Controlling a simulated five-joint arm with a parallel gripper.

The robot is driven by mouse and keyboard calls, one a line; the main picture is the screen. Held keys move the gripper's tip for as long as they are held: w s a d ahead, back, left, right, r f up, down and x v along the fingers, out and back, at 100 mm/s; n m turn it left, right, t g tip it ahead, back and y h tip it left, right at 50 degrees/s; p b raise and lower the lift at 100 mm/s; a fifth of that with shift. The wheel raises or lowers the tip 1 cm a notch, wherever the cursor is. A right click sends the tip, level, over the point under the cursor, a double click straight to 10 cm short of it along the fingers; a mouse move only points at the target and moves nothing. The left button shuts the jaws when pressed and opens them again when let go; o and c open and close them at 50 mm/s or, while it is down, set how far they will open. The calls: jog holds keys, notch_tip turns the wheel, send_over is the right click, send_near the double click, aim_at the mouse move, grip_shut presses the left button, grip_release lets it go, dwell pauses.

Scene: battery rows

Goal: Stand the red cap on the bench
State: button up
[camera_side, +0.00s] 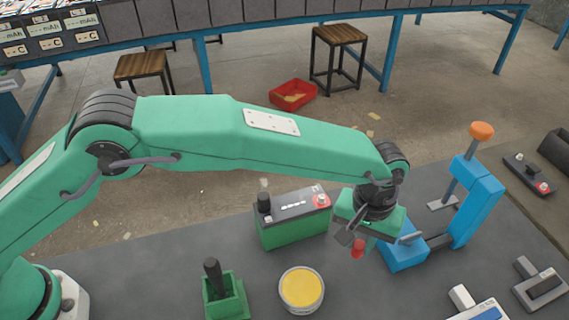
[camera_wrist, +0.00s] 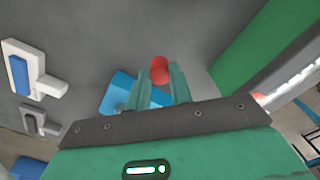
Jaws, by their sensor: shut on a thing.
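The red cap (camera_side: 358,248) is held at the tips of my gripper (camera_side: 357,238), just right of the green battery. In the wrist view the cap (camera_wrist: 159,70) shows as a short red cylinder between the two green fingers of my gripper (camera_wrist: 160,78). The fingers are shut on it. The bench (camera_side: 365,295) is the dark grey surface below. The cap appears to be off the bench, but the exact gap is hard to tell.
The green battery (camera_side: 292,238) stands left of the cap, and a blue press (camera_side: 473,205) with an orange knob stands right. A yellow-topped tin (camera_side: 301,288) and a green holder (camera_side: 225,297) are in front. Bare bench lies between the tin and the white-and-blue tool (camera_side: 482,309).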

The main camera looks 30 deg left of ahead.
aim_at(359, 245)
jog(key=shift+f, duration=1.85)
jog(key=shift+f, duration=0.2)
jog(key=o, duration=0.9)
jog(key=shift+r, duration=0.15)
notch_tip(359, 245, up, 12)
jog(key=shift+r, duration=0.1)
